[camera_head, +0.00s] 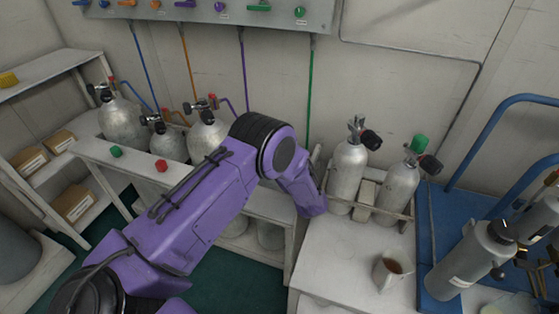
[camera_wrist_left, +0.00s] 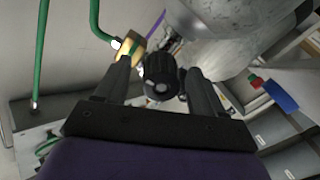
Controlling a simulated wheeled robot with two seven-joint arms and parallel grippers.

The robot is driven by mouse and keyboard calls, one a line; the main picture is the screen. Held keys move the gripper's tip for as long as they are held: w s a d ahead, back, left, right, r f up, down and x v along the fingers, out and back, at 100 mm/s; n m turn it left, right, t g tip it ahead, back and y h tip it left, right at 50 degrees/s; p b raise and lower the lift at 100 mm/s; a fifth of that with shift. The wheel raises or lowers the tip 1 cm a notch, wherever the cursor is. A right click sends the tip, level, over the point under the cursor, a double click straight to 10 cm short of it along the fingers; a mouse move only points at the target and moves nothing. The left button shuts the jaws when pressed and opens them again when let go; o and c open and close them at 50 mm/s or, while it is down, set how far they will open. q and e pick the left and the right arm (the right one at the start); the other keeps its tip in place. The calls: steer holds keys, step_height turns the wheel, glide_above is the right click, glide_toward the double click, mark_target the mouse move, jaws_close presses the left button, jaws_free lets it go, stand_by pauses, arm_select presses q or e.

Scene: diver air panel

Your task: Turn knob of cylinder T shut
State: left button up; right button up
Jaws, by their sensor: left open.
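In the left wrist view a dark ribbed knob (camera_wrist_left: 160,75) sits between the two fingers of my open left gripper (camera_wrist_left: 158,80). I cannot tell whether the fingers touch it. A pale grey cylinder (camera_wrist_left: 225,45) is just behind the knob, with a brass fitting (camera_wrist_left: 131,60) and a green hose (camera_wrist_left: 97,18) to the left. No letter T is readable, so I cannot tell from a label which cylinder this is. In the head view my purple left arm hides the gripper and this knob; the green hose (camera_head: 310,90) runs down behind it. My right gripper is not in view.
Several grey cylinders (camera_head: 123,122) stand in the white rack at left. Two more (camera_head: 348,172) stand on the white bench at right, near a mug (camera_head: 388,271). A blue cart (camera_head: 436,250) holds cylinders at far right. The valve panel (camera_head: 230,12) is on the wall above.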

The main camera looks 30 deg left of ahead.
arm_select(q)
step_height(320, 180, up, 3)
steer(key=shift+w+f, duration=0.1)
steer(key=s+d+r+p, duration=0.1)
steer(key=s+d+r, duration=0.6)
steer(key=s+r, duration=0.3)
steer(key=shift+s+d+p, duration=0.15)
steer(key=shift+s+p, duration=0.25)
steer(key=shift+s, duration=0.7)
